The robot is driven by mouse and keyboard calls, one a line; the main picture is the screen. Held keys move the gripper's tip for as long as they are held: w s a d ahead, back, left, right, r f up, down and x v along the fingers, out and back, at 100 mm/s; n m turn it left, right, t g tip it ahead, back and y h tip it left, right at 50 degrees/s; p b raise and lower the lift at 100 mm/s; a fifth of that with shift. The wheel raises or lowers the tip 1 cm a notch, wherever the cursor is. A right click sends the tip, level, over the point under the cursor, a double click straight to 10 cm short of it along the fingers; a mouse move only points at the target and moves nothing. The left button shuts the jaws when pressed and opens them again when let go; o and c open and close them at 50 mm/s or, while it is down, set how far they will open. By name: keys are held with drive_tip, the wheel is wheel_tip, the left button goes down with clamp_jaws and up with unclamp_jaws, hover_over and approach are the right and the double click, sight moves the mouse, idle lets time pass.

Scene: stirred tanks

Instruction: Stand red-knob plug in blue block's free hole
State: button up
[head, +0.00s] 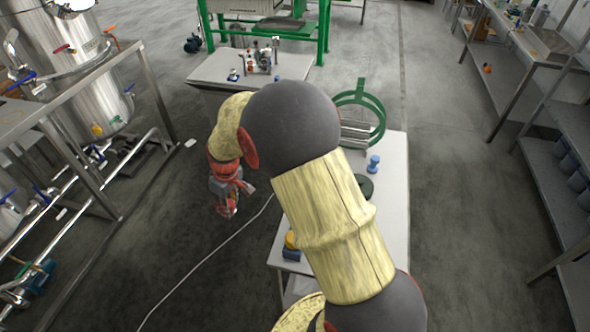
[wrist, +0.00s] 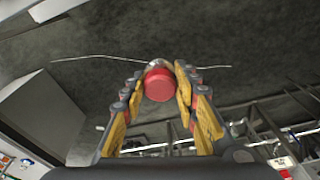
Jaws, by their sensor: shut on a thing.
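My gripper (wrist: 160,72) is shut on the red-knob plug (wrist: 159,86). In the wrist view the round red knob sits between the two yellow-sided fingers, with a pale metallic part just beyond it. In the head view my gripper (head: 226,193) hangs over the floor, left of the white table and apart from it. The plug cannot be made out clearly there. The blue block (head: 291,254) is at the table's near left edge, with a yellow knob (head: 291,239) standing on it. My arm covers part of the table beside it, and the block's free hole cannot be seen.
On the white table (head: 396,215) are a blue knobbed piece (head: 373,164), a dark green disc (head: 365,185) and a green ring stand (head: 378,105). A second table (head: 210,68) with small parts stands behind. Steel tanks and pipes (head: 95,60) are at left. A cable (head: 205,258) crosses the floor.

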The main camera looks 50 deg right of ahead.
drive_tip(key=s+d+r+n+p, duration=0.2)
drive_tip(key=s+d+n+p, duration=0.1)
drive_tip(key=s+d, duration=0.4)
drive_tip(key=s+d+r+n+p, duration=0.3)
drive_tip(key=s+d, duration=0.4)
drive_tip(key=d, duration=0.7)
drive_tip(key=shift+d+r+y, duration=0.25)
drive_tip(key=shift+d+y, duration=0.05)
drive_tip(key=shift+y, duration=0.1)
drive_tip(key=shift+f, duration=0.1)
drive_tip(key=shift+f+b, duration=2.25)
drive_tip(key=shift+f, duration=0.55)
drive_tip(key=shift+b, duration=0.5)
drive_tip(key=shift+f+b, duration=1.95)
drive_tip(key=shift+f, duration=0.65)
drive_tip(key=o, duration=1.3)
drive_tip(key=shift+c, duration=0.2)
